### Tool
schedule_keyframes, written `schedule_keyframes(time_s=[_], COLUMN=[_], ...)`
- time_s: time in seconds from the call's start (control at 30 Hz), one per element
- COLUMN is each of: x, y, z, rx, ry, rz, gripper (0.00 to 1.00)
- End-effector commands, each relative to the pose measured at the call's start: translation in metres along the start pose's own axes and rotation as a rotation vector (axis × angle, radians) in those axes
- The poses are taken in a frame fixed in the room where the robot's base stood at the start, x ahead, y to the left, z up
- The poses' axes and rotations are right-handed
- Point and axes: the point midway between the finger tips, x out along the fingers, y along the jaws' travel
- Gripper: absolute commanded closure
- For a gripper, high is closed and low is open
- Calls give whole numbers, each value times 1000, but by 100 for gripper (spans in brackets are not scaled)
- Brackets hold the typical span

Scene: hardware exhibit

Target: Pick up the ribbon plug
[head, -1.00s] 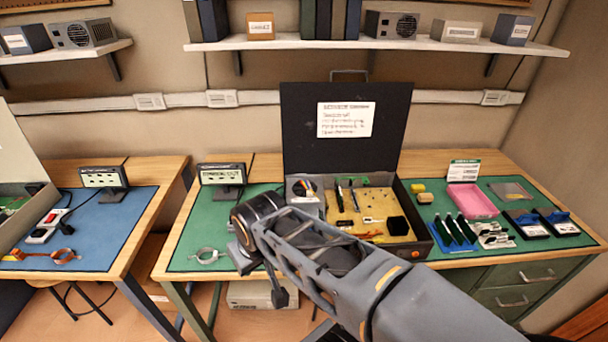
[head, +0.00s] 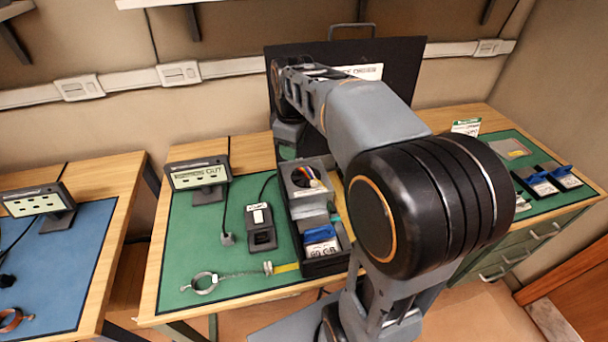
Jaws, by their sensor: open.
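The open black case (head: 323,268) stands on the green mat, its lid raised behind. My arm reaches over it and hides most of its yellow foam inside. My gripper (head: 290,133) is at the far end of the arm, above the back left of the case, small and partly hidden; it appears open, with nothing clearly held. I cannot identify the ribbon plug; the foam area where an orange-red strip lay is behind my arm. A grey box (head: 299,200) with coloured wires (head: 312,181) sits in the left of the case.
A blue labelled part (head: 320,240) sits at the case's front left. Left of it are a black labelled device (head: 261,228), a display (head: 198,173) and a ring with a cord (head: 203,283). Blue-and-black parts (head: 545,181) lie at right. The mat's left part has free room.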

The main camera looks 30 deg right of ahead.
Motion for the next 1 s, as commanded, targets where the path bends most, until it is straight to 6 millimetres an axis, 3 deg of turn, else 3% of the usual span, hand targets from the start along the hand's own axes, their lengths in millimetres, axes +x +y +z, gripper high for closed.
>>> schedule_keyframes(time_s=[0.1,0.33,0.5,0.8,1.0], x=[20,40,62,112,128], y=[41,86,93,88,86], z=[-9,-16,-16,-13,-12], rx=[-207,-481,-555,-563,-563], ry=[-33,-51,-52,-51,-51], rz=[-47,-112,-131,-131,-129], gripper=[60,60,60,60,60])
